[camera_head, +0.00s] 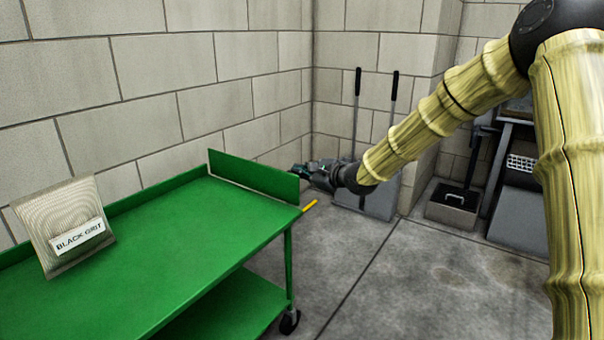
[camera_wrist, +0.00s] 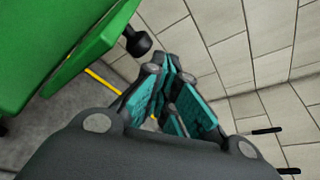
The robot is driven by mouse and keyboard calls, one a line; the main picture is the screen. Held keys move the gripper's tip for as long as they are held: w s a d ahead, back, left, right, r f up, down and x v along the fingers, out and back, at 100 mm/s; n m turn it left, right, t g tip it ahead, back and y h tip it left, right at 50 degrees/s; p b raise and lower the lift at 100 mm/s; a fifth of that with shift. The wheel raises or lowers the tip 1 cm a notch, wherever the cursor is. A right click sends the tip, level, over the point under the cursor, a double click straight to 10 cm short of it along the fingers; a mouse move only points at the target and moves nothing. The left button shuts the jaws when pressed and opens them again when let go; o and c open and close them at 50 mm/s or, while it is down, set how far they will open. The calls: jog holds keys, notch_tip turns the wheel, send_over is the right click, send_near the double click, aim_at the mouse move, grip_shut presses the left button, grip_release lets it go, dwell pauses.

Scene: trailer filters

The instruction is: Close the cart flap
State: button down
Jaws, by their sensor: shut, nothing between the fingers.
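The green cart (camera_head: 165,250) stands at the left in the head view. Its flap (camera_head: 253,176) is a green panel that stands up along the far end of the cart top. My gripper (camera_head: 303,172) is just beyond the flap's right end, partly hidden behind it. In the wrist view my gripper (camera_wrist: 168,78) is shut and empty, its teal-padded fingers together. Green cart parts (camera_wrist: 70,50) fill the upper left there, beside the fingers. I cannot tell whether the fingers touch the flap.
A filter marked BLACK GRIT (camera_head: 72,228) leans on the cart top. A yellow bar or stripe (camera_head: 309,206) lies by the cart's corner. Long-handled tools (camera_head: 380,195) stand at the back wall. Floor right of the cart is clear.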

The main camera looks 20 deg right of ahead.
jog(key=s+d+p, duration=0.4)
jog(key=s+d, duration=0.2)
jog(key=s, duration=0.1)
jog(key=s+a+f+n+g+h+p, duration=0.1)
jog(key=s+a+f+n+g, duration=0.3)
jog(key=s+f, duration=0.7)
jog(key=s+a+f+n+g+p, duration=0.15)
jog(key=s+a+f+g, duration=0.35)
jog(key=s+f, duration=0.6)
jog(key=s+d+f+n+g+h+p, duration=0.1)
jog(key=s+d+f+n+g+h, duration=0.15)
jog(key=s+f+n, duration=0.5)
jog(key=s+d+f+n+g+h, duration=0.2)
jog(key=s+f+n+g+h, duration=0.15)
jog(key=s+f, duration=0.85)
jog(key=s+a+n+t+p, duration=0.15)
jog(key=s+a+n, duration=0.45)
jog(key=s, duration=0.6)
notch_tip(320, 180, up, 38)
jog(key=p, duration=3.7)
jog(key=shift+p, duration=0.35)
jog(key=shift+w, duration=0.1)
